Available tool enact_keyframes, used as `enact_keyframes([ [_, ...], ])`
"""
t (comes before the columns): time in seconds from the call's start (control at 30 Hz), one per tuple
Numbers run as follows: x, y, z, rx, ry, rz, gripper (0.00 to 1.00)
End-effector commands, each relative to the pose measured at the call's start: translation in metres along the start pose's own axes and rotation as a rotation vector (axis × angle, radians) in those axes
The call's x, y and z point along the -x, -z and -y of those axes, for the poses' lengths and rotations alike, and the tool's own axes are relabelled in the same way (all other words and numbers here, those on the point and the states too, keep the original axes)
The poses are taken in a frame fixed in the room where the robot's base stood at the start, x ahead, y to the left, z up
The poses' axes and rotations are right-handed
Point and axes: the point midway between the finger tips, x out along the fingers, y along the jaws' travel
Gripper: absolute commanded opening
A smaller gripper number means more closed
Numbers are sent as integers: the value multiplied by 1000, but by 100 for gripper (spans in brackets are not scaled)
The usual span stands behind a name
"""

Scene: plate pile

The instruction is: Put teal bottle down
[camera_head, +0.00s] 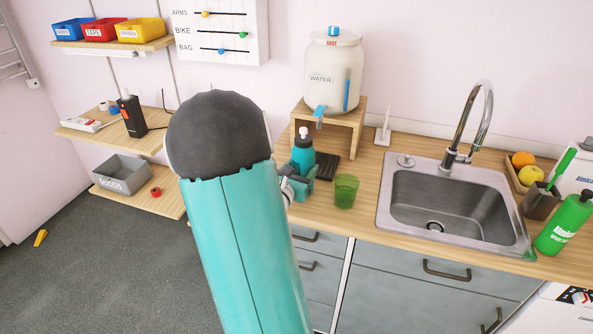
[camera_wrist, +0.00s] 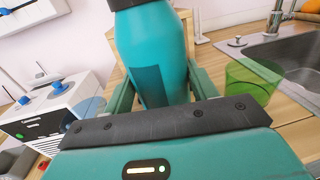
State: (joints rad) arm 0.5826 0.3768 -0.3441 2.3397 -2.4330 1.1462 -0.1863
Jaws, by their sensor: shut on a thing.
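The teal bottle (camera_head: 303,155) has a dark collar and a white top. It stands upright at the counter's left end, in front of the water dispenser's wooden stand. My gripper (camera_head: 299,186) is shut around its lower body. In the wrist view the bottle (camera_wrist: 153,50) sits between the two teal fingers of my gripper (camera_wrist: 160,92). The bottle's base is hidden, so I cannot tell whether it touches the wooden counter (camera_head: 372,185). My teal arm covers the counter's left edge in the head view.
A green cup (camera_head: 345,191) stands close to the right of the bottle; it also shows in the wrist view (camera_wrist: 250,82). The water dispenser (camera_head: 333,75) is on its stand (camera_head: 357,120) behind. The sink (camera_head: 450,205) lies further right. A dark flat pad lies behind the bottle.

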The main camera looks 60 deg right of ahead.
Motion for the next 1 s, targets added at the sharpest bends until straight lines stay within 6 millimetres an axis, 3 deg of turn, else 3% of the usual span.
enact_keyframes([
  [0.17,1,13,8,-1,1,1,30],
  [0.57,2,17,10,-1,-1,1,30],
  [0.6,2,17,10,-2,-1,0,63],
  [0.7,2,17,10,-2,-1,0,79],
  [1.0,2,16,9,-2,-1,1,79],
])
